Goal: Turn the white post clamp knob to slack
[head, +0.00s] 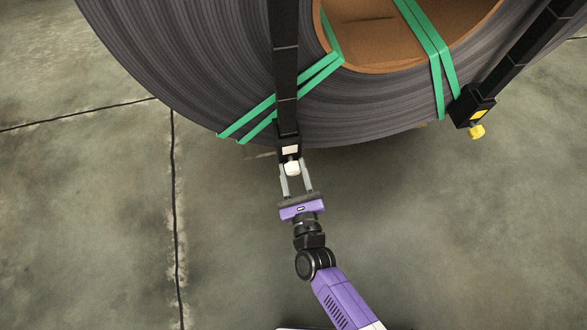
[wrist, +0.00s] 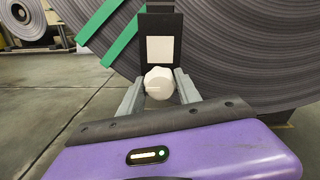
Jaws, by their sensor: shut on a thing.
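The white post clamp knob (head: 292,168) sits at the foot of a black post (head: 285,75), below a white label plate (head: 290,150). In the wrist view the knob (wrist: 158,84) is a ridged white round with a short line mark on its face, in front of the black plate with the white square (wrist: 160,49). My gripper (head: 294,172) has its two grey fingers on either side of the knob, shut on it. In the wrist view my gripper (wrist: 158,90) reaches forward, with the knob between its fingertips.
A big steel strip coil (head: 190,70) with green straps (head: 290,95) stands right behind the post. A second black post with a yellow knob (head: 476,131) stands at the right. Another coil (wrist: 28,18) lies far back left. The concrete floor (head: 90,220) is clear.

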